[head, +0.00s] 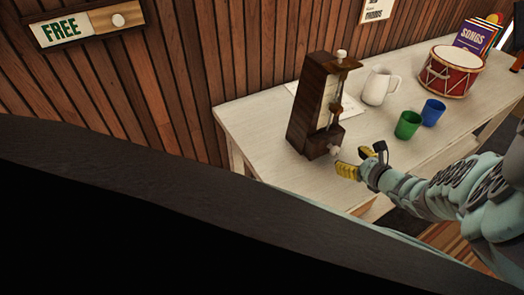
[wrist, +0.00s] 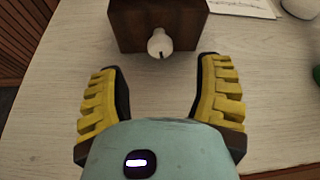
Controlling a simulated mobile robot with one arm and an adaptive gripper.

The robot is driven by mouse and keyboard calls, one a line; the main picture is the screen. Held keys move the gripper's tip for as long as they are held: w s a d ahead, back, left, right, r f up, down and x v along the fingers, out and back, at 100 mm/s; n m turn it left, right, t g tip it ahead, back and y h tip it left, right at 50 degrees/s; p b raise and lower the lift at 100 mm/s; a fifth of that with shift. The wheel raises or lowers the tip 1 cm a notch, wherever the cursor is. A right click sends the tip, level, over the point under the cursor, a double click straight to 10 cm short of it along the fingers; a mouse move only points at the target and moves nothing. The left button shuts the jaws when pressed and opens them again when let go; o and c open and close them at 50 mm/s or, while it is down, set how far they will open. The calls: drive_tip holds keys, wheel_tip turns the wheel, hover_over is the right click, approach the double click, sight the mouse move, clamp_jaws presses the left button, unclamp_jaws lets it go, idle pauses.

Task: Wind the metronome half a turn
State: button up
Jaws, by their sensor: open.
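The metronome (head: 313,112) is a dark brown wooden upright with a pale front, standing on the white table. A white winding knob (head: 335,150) sticks out low on its side facing my gripper. In the wrist view the knob (wrist: 159,44) shows a dark mark on its rim and sits in front of the brown metronome body (wrist: 140,20). My gripper (head: 359,163) has yellow padded fingers. In the wrist view the gripper (wrist: 160,85) is open and empty, its fingers to either side of the knob's line and a little short of it.
The white table (head: 255,120) also holds a white pitcher (head: 378,86), a green cup (head: 408,124), a blue cup (head: 433,112) and a red drum (head: 450,72). A paper sheet (head: 352,105) lies by the metronome. A wood-panelled wall (head: 190,60) stands behind.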

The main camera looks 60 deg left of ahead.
sight(337, 151)
drive_tip(key=b+x, duration=0.3)
drive_tip(key=x, duration=0.3)
drive_tip(key=shift+a+f+b, duration=0.1)
drive_tip(key=shift+f+b, duration=0.1)
drive_tip(key=shift+b, duration=0.2)
drive_tip(key=shift+w+a+b, duration=0.1)
drive_tip(key=shift+a+b, duration=0.35)
drive_tip(key=shift+a, duration=0.25)
drive_tip(key=shift+d+f, duration=0.1)
clamp_jaws()
drive_tip(key=shift+w+f+m+b, duration=0.15)
drive_tip(key=shift+m+b, duration=0.15)
drive_tip(key=shift+b, duration=0.3)
drive_tip(key=shift+m+g+b, duration=0.4)
drive_tip(key=shift+b, duration=0.05)
